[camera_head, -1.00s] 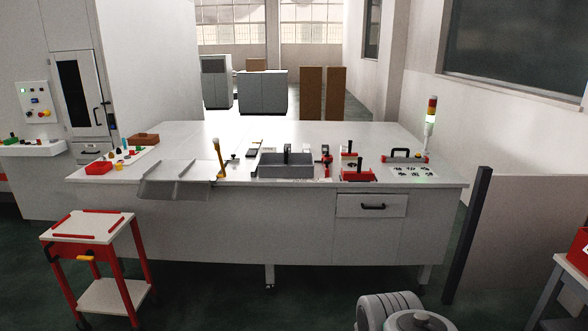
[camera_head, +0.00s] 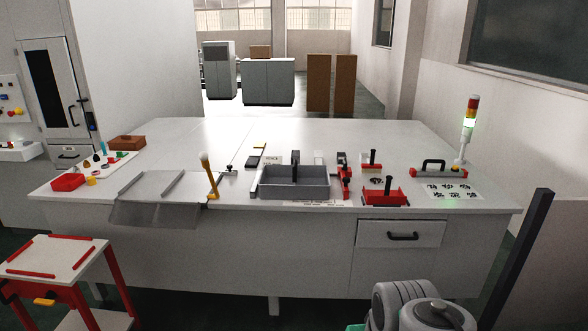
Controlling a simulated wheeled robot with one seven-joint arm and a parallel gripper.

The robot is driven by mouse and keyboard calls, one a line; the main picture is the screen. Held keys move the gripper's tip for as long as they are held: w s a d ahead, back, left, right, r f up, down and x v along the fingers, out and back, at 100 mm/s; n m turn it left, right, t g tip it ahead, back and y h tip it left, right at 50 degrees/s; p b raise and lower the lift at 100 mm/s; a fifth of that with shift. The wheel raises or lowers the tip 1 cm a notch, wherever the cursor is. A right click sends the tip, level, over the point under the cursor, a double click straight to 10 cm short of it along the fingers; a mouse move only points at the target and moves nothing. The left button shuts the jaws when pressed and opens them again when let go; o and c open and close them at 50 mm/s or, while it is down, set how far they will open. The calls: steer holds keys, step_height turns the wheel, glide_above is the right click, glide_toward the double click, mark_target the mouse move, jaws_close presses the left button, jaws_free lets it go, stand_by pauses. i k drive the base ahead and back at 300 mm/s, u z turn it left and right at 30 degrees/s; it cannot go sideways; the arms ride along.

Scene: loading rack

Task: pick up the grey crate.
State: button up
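The grey crate (camera_head: 294,193) is a shallow open box on the white workbench (camera_head: 225,140), near its front edge and right of the middle. A dark upright post (camera_head: 295,162) stands at the crate; I cannot tell whether it is a handle or a separate thing. My gripper is not in view. Only rounded grey-white parts, likely my own arm, show at the bottom right, well short of the bench.
A red-and-white cart (camera_head: 60,258) stands front left; a dark post (camera_head: 518,262) rises front right.

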mark_target(295, 181)
steer(key=i, duration=2.5)
steer(key=u, duration=2.55)
